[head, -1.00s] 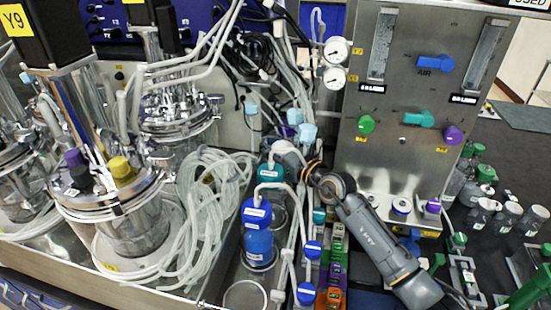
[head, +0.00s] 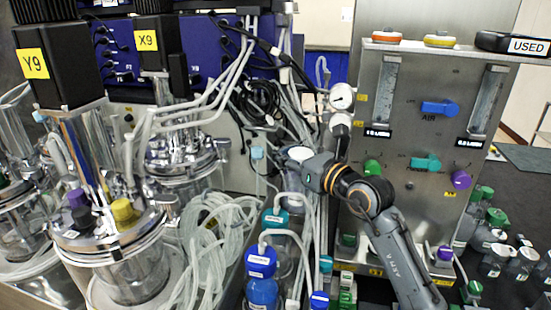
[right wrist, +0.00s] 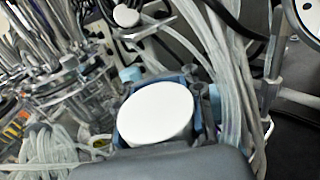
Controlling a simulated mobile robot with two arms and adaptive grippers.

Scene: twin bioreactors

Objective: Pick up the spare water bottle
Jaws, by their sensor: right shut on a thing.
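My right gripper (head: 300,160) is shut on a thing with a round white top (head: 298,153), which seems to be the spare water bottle. In the right wrist view the flat white lid (right wrist: 157,115) sits between the fingers, and its body is hidden below. In the head view it is held above and behind the teal-capped bottle (head: 275,217), close to the hanging tubes. My left gripper is not in view.
A blue bottle (head: 262,290) with a blue cap and tubing stands in front. Coiled clear tubing (head: 212,235) and glass reactors (head: 125,260) are on the left. A metal gas panel (head: 410,150) with gauges (head: 342,97) stands close on the right. Small green-capped bottles (head: 487,235) stand at far right.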

